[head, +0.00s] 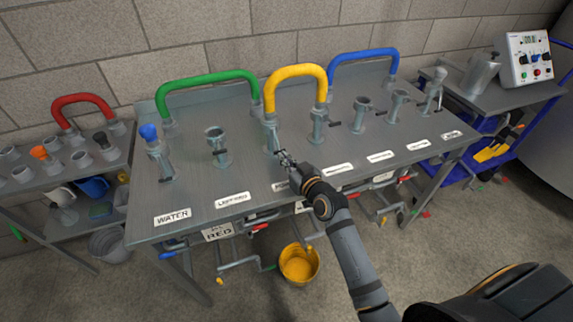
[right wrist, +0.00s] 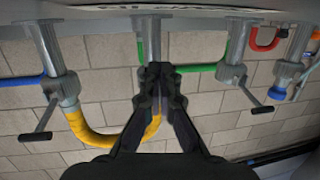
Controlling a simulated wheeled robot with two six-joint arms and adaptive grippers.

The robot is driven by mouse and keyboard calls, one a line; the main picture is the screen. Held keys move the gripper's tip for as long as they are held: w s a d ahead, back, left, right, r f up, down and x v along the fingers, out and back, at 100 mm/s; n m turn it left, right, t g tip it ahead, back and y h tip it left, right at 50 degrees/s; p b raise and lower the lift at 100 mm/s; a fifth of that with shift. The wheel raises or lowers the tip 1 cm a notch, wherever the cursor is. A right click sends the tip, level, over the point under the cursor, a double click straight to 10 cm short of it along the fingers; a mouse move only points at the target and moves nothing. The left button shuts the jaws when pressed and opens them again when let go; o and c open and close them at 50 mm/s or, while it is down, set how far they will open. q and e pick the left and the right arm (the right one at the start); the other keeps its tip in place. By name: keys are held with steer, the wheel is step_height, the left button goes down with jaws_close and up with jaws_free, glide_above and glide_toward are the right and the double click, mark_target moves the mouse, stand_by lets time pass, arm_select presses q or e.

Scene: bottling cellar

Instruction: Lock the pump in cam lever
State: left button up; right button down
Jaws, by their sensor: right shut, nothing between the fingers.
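The steel table (head: 240,175) carries a row of upright ports with cam levers. The label that would name the pump in port is too small or covered to read. My right gripper (head: 285,158) is shut and empty, close in front of the port (head: 270,135) at the left end of the yellow hose (head: 297,72). In the right wrist view the shut fingers (right wrist: 160,75) cover most of that port and its lever, so contact cannot be told. Levers stick out at the neighbouring ports, one on the left (right wrist: 45,122) and one on the right (right wrist: 255,100). My left gripper is out of view.
A green hose (head: 205,78) and a blue hose (head: 362,58) arch behind the ports. A blue-capped port (head: 150,135) stands at the left. A yellow bucket (head: 299,264) stands on the floor. A control box (head: 527,60) is at far right. The table's front strip is mostly clear.

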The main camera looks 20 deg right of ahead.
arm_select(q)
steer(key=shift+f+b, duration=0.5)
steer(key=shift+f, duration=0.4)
arm_select(e)
steer(key=shift+w+f, duration=0.65)
steer(key=shift+f, duration=0.15)
